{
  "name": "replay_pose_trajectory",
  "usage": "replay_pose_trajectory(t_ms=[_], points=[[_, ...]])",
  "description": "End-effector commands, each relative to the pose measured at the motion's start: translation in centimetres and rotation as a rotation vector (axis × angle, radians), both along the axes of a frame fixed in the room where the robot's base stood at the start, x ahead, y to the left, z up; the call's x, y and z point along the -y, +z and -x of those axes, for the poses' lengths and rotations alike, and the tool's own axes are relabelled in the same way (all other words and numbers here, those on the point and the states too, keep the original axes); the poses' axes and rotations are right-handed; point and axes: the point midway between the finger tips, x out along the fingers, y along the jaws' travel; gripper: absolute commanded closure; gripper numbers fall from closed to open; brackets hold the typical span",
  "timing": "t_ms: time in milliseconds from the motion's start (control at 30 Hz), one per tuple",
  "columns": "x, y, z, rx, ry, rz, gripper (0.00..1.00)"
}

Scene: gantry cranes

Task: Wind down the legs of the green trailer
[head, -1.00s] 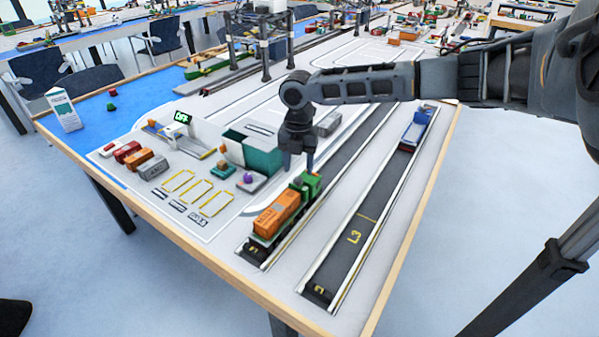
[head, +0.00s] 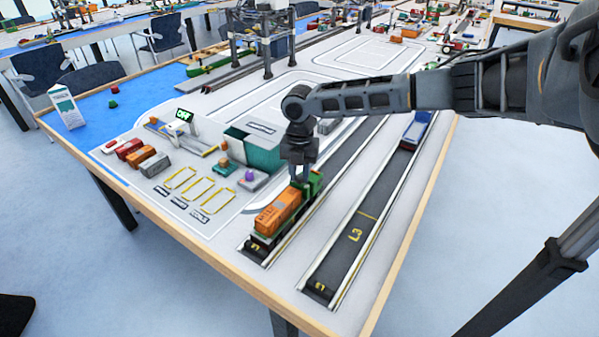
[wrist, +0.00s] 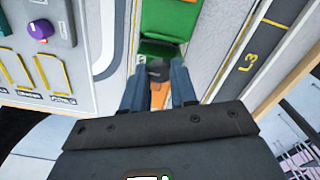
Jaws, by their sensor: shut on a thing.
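The green truck and trailer (head: 272,233) stand in the left lane near the table's front edge, with an orange container (head: 277,212) on the trailer. The green cab (head: 315,183) is at the far end; it also shows at the top of the wrist view (wrist: 165,22). My gripper (head: 301,181) points down just behind the cab, at the front end of the container. In the wrist view its fingers (wrist: 158,75) close around a small dark part (wrist: 158,69), with orange visible below it. The trailer's legs cannot be made out.
A purple knob (head: 249,175) on a grey block and an open green box (head: 258,150) stand left of the lane. The L3 lane (head: 352,236) to the right is empty nearby; a blue truck (head: 415,130) stands at its far end.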

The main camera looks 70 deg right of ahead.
Motion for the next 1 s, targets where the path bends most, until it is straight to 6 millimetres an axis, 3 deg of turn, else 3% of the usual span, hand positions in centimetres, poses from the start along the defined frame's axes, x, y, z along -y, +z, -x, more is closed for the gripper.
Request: replay_pose_trajectory(t_ms=[167,567,1000], points=[[0.01,0.02,0.00,0.000,0.000,0.000,1.00],[-0.03,0.02,-0.04,0.001,-0.059,-0.001,1.00],[-0.04,0.01,-0.07,0.000,-0.403,-0.002,1.00]])
